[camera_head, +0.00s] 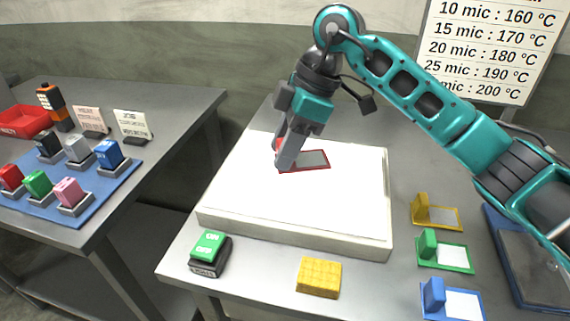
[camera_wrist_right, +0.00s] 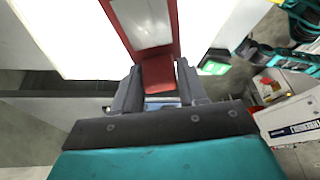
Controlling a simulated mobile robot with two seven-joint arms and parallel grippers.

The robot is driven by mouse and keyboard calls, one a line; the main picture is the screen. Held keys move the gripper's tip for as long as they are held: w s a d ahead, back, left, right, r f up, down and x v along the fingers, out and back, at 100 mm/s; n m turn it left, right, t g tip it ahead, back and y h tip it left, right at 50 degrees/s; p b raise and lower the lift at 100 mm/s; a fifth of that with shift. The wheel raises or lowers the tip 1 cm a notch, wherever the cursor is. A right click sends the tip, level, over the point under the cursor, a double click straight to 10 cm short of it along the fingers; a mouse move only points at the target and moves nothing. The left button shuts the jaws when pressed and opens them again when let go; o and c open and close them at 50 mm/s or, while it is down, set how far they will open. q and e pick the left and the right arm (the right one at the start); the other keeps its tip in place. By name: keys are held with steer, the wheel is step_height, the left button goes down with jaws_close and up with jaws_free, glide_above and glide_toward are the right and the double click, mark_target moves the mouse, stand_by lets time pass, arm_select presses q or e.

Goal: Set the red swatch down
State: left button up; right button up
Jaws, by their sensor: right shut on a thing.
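The red swatch (camera_head: 312,160) has a red frame around a grey, see-through-looking window. My right gripper (camera_head: 284,158) is shut on its tab at the left end, over the white light panel (camera_head: 250,205). In the right wrist view the swatch (camera_wrist_right: 148,22) extends forward from between the two fingers (camera_wrist_right: 158,88), with the bright panel behind it. The swatch looks low over the panel, but I cannot tell whether it touches. My left gripper is not in view.
Yellow (camera_head: 437,216), green (camera_head: 444,253) and blue (camera_head: 452,301) swatches lie right of the panel. A green ON/OFF switch (camera_head: 209,252) and a yellow block (camera_head: 319,277) sit in front. A side table at left holds a blue mat (camera_head: 95,190) with coloured blocks and a red tray (camera_head: 24,121).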

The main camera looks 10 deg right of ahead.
mark_target(312, 158)
steer(key=shift+f, duration=2)
steer(key=shift+f, duration=0.2)
steer(key=o, duration=1)
steer(key=v, duration=1.2)
steer(key=shift+r, duration=0.25)
